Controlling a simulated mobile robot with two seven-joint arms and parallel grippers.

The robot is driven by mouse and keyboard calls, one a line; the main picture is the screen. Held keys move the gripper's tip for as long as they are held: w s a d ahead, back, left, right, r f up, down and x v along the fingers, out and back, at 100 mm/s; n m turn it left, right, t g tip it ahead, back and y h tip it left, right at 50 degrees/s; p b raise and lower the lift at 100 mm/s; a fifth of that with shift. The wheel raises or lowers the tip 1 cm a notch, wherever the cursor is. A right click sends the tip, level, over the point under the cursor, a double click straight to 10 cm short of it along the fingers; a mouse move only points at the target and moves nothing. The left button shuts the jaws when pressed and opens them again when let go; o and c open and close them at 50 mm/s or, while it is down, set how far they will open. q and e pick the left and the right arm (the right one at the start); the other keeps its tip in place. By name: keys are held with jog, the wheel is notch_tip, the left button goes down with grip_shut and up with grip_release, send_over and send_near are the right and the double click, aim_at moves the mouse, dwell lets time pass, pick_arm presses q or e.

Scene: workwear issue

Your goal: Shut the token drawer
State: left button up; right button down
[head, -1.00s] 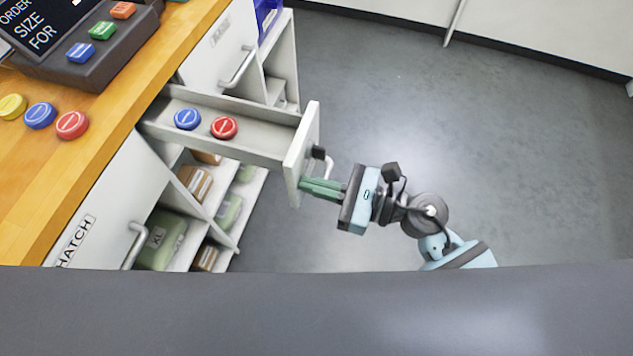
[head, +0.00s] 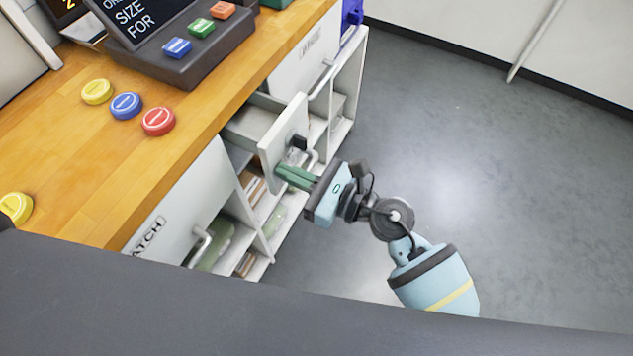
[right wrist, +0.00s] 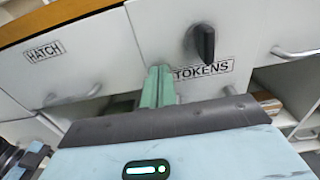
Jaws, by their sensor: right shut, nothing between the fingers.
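The token drawer (head: 284,138) is partly open, its white front standing out from the counter with a short stretch of its tray (head: 248,124) showing behind. In the right wrist view its front (right wrist: 158,25) carries the label TOKENS (right wrist: 203,71) and a dark knob (right wrist: 202,42). My right gripper (head: 281,174) is shut and empty, its green fingers at the lower part of the drawer front. The fingertips (right wrist: 158,72) appear to touch the front beside the label. Tokens inside the drawer are not visible. My left gripper is not in view.
The wooden counter (head: 70,185) holds yellow, blue and red tokens (head: 126,106) and a dark console (head: 180,50) with coloured buttons. The hatch door (head: 185,205) is left of the drawer, with open shelves below. The grey floor (head: 480,170) at right is clear.

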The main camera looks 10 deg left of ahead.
pick_arm(q)
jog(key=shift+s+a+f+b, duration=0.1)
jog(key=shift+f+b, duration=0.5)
jog(key=shift+b, duration=0.1)
pick_arm(e)
jog(key=x, duration=0.9)
jog(key=shift+r, duration=0.2)
